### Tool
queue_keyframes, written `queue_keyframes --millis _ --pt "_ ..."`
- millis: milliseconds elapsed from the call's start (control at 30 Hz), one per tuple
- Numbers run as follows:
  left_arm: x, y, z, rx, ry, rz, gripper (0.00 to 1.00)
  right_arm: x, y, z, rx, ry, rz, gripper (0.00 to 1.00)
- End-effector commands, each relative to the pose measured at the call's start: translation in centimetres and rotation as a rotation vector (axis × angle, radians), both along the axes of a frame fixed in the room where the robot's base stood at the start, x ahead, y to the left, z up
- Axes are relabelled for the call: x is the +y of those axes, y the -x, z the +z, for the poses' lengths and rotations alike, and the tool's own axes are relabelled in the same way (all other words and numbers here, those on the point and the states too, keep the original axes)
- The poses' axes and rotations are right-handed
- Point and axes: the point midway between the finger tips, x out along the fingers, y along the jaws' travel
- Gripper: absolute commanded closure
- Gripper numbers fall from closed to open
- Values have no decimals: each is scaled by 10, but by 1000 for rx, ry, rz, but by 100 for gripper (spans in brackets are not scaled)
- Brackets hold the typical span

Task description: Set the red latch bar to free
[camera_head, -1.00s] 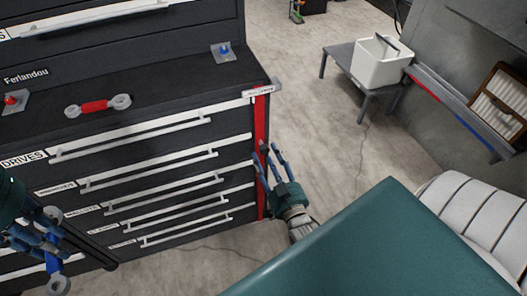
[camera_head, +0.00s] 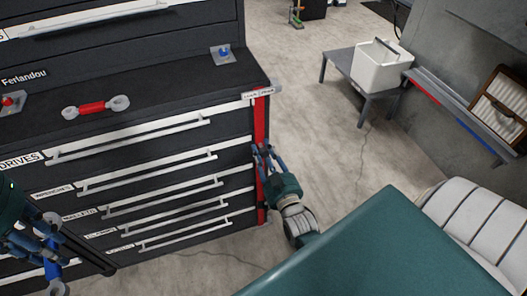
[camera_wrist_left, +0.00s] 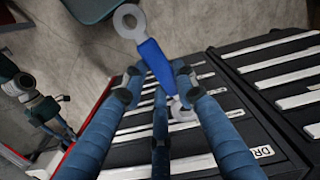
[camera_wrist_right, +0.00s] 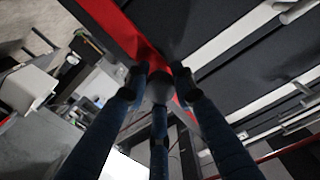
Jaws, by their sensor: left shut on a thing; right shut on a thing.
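The red latch bar (camera_head: 261,125) runs upright along the right front edge of the dark drawer cabinet, under a small white label plate (camera_head: 258,94) whose words are too small to read surely. My right gripper (camera_head: 264,153) is at the bar, about halfway down. In the right wrist view the red bar (camera_wrist_right: 118,28) passes behind its fingers, which are shut on a dark grey knob (camera_wrist_right: 157,90) at the bar. My left gripper (camera_head: 48,240), at the lower left, is shut on a blue-handled tool with ringed grey ends (camera_wrist_left: 155,62), held in front of the drawers.
A red-handled tool (camera_head: 95,106) lies on the cabinet's top ledge, between a red-knobbed plate (camera_head: 10,103) and a blue-knobbed plate (camera_head: 223,55). A white bin (camera_head: 380,68) stands on a low grey table. A padded white seat (camera_head: 475,215) is at right.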

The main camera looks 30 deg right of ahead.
Motion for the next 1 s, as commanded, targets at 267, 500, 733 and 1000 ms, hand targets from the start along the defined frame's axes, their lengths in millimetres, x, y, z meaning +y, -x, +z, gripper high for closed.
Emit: queue_keyframes --millis 267,500,733,1000 --pt "0 0 6 -1 0 0 100 -32 9 -3 9 1 1 100" --pt "0 0 6 -1 0 0 100 -40 11 -4 9 -3 -2 100" --pt "0 0 6 -1 0 0 100 -41 11 -5 10 -2 -3 55" --pt "0 0 6 -1 0 0 100 -39 10 -2 5 -1 -1 55"
